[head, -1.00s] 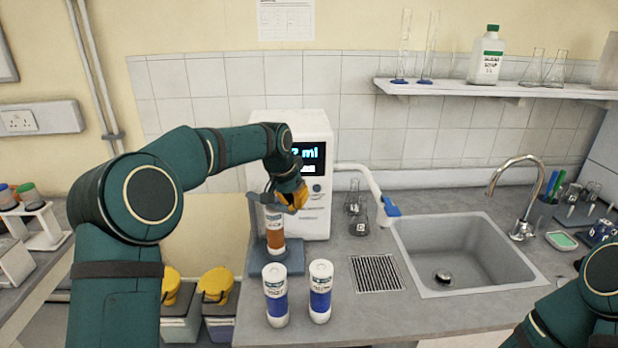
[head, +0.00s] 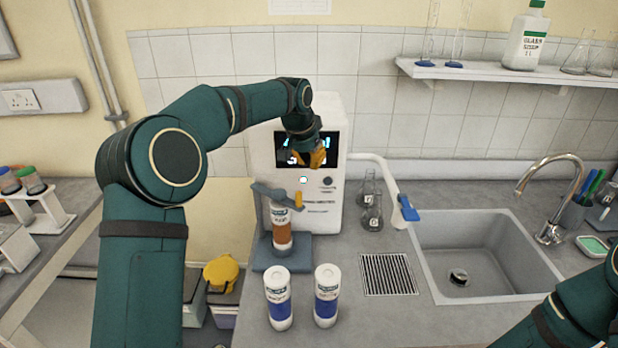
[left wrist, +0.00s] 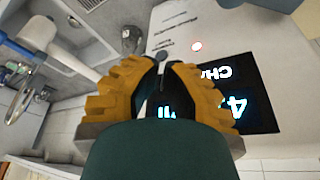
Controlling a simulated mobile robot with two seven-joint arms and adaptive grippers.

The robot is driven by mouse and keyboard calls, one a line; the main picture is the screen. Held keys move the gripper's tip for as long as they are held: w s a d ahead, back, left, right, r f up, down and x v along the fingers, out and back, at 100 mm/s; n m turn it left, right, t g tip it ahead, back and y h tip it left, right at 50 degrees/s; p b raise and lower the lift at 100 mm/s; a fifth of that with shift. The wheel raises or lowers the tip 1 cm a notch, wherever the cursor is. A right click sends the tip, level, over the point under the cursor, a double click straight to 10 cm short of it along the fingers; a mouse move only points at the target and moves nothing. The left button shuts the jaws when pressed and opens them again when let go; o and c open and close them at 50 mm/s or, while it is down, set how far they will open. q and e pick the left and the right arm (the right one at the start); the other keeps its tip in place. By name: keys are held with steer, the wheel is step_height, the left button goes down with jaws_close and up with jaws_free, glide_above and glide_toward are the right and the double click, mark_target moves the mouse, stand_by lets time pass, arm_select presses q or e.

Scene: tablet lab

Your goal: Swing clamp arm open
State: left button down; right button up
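The clamp arm (head: 274,194) is a grey bar with an orange tip (head: 298,200). It lies across the top of a cartridge with an orange-brown band (head: 281,234), which stands upright in a blue-grey holder (head: 268,257) at the front of a white dispenser (head: 335,190). My left gripper (head: 312,158) is above the clamp arm, apart from it, in front of the dispenser's screen. In the left wrist view its yellow fingers (left wrist: 160,75) are close together with only a narrow gap, and nothing shows held. My right gripper is out of view; only part of that arm shows.
Two blue-banded cartridges (head: 278,299) (head: 326,296) stand on the bench in front of the holder. Flasks (head: 371,205) and a white hose with a blue end (head: 408,208) are right of the dispenser. A drain grate (head: 388,274) and sink (head: 485,262) lie further right.

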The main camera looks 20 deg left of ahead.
arm_select(q)
step_height(320, 180, down, 9)
steer(key=shift+s+a+p, duration=0.15)
steer(key=shift+s+p, duration=0.15)
steer(key=shift+s, duration=0.05)
stand_by(0.4)
steer(key=shift+s, duration=0.2)
stand_by(0.3)
